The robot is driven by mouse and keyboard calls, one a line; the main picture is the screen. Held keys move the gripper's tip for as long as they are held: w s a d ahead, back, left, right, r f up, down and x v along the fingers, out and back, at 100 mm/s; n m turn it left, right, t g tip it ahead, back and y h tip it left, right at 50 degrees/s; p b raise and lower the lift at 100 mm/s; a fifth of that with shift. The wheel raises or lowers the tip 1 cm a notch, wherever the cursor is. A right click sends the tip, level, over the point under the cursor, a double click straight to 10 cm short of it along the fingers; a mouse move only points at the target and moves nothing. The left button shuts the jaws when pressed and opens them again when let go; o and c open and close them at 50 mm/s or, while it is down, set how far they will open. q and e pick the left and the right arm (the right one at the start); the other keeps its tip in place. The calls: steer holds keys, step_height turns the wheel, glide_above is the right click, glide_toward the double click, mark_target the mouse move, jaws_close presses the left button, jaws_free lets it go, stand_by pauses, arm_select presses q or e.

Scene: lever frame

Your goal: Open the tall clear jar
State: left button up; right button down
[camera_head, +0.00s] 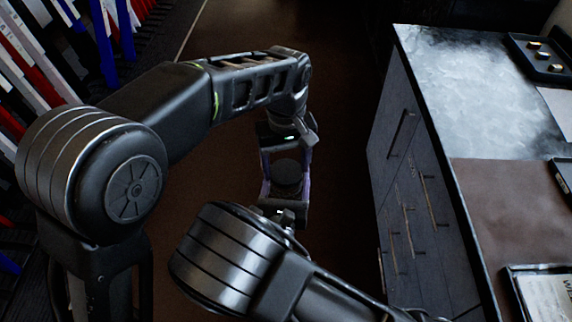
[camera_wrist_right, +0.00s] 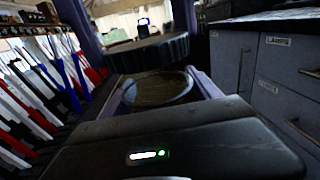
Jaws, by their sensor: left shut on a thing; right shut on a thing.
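A dark, ridged round lid (camera_head: 287,171) is between the purple fingers of my left gripper (camera_head: 286,163), which is shut on it. In the right wrist view the lid (camera_wrist_right: 150,51) is at the top centre. Below it, a round, see-through jar (camera_wrist_right: 158,90) sits between the purple fingers of my right gripper (camera_wrist_right: 160,84), which is shut on it. The lid appears above the jar's round top, with a narrow gap between them. My right gripper also shows in the head view (camera_head: 286,191), facing the left one. The jar's lower body is hidden.
A counter (camera_head: 470,85) with grey drawers (camera_head: 415,200) stands at the right, with a dark tray (camera_head: 540,57) at its back. Racks of red, white and blue items (camera_head: 40,60) stand at the left. The brown floor (camera_head: 345,130) between them is clear.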

mark_target(286, 171)
arm_select(q)
steer(key=shift+r, duration=0.1)
steer(key=shift+r, duration=1.9)
arm_select(e)
steer(key=shift+w, duration=0.1)
